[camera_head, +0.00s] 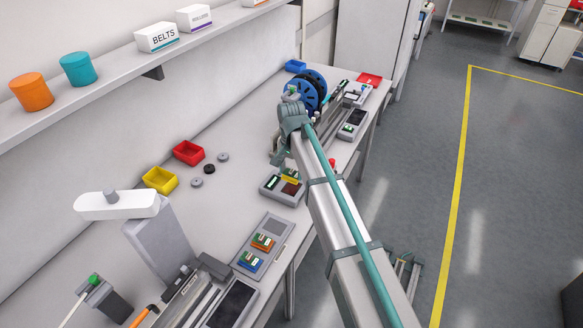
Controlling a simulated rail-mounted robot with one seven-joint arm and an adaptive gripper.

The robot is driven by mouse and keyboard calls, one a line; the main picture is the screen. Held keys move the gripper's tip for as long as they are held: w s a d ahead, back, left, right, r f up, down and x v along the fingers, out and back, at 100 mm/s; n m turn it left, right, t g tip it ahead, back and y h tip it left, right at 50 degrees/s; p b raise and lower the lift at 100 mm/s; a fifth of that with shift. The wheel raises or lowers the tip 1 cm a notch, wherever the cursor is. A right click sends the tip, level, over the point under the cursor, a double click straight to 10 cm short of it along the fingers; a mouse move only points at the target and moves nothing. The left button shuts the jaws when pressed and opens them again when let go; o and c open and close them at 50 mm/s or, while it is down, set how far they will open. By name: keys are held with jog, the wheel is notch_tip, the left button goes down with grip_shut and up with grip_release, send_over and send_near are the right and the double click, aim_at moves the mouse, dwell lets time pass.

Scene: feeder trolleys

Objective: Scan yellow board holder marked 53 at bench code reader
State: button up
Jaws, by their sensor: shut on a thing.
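The yellow board holder (290,179) carries a green board and shows just beside my arm, over the bench code reader (270,192). The reader is a grey box with a small display and a dark red window (290,188). My gripper (280,161) points down at the reader and is shut on the yellow holder; the arm hides much of the fingers. The number on the holder is too small to read. I cannot tell whether the holder touches the reader.
A grey tray (273,224) nearby bears an orange board holder (263,242) and a blue board holder (250,262). Red (188,153) and yellow (160,180) bins stand by the wall. Blue reels (305,92) stand beyond my arm. A white-topped post (155,235) rises at front left.

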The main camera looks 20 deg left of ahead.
jog(key=shift+f, duration=0.75)
jog(key=shift+r+p, duration=1.45)
jog(key=shift+r, duration=1.6)
